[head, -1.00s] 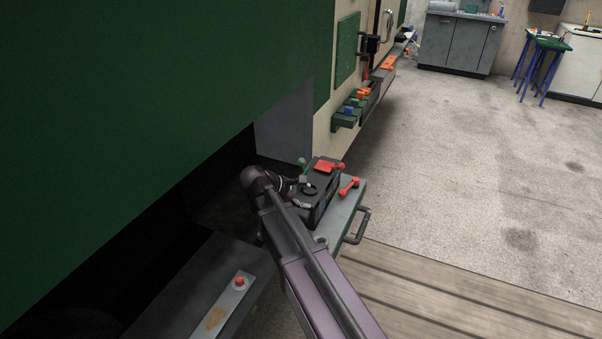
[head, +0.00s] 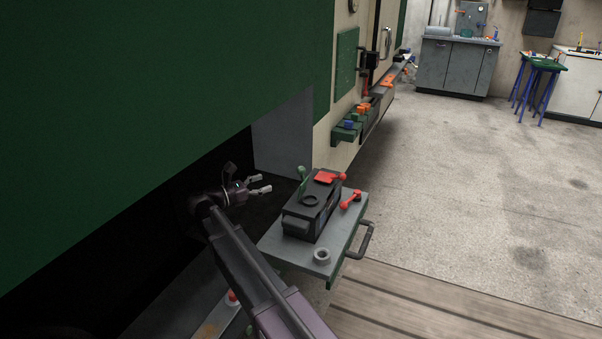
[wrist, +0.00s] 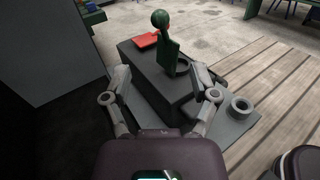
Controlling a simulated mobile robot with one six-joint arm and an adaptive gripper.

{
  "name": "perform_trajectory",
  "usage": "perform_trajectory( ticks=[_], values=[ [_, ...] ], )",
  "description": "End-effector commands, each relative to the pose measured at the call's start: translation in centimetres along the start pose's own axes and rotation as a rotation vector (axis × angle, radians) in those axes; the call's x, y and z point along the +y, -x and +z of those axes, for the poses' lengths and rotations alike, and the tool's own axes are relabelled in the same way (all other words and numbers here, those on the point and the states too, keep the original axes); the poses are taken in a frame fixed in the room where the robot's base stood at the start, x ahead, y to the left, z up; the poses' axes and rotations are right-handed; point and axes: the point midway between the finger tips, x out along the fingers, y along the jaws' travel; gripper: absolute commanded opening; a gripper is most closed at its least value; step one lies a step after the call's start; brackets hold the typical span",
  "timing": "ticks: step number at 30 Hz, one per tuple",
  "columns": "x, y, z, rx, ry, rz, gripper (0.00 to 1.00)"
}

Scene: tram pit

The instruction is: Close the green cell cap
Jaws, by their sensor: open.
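The green cell cap (head: 302,179) stands upright, open, at the left edge of the black battery box (head: 300,224). It has a round knob on top. A dark round ring (head: 310,200) lies on the box top beside it. In the wrist view the green cap (wrist: 167,48) stands ahead, between and beyond the fingers. My gripper (head: 266,184) is open and empty, left of the box and apart from the cap; its spread fingers also show in the wrist view (wrist: 160,78).
A red cap (head: 328,177) lies flat on the box top. A red knobbed piece (head: 350,200) is right of the box. The grey tray (head: 345,240) carries a grey ring (head: 322,256) and a side handle (head: 362,240). The green vehicle side (head: 150,80) overhangs on the left.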

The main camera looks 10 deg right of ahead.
Motion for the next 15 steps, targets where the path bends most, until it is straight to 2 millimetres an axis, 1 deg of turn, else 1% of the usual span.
perform_trajectory(
  ticks=[8, 11, 15],
  values=[
    [0.0, -0.3, 0.0, 0.002, -0.001, 0.0, 0.76],
    [0.0, -0.7, 0.0, 0.002, -0.002, 0.0, 0.76],
    [-0.1, -2.0, 0.0, 0.002, -0.002, -0.002, 0.76]
  ],
)
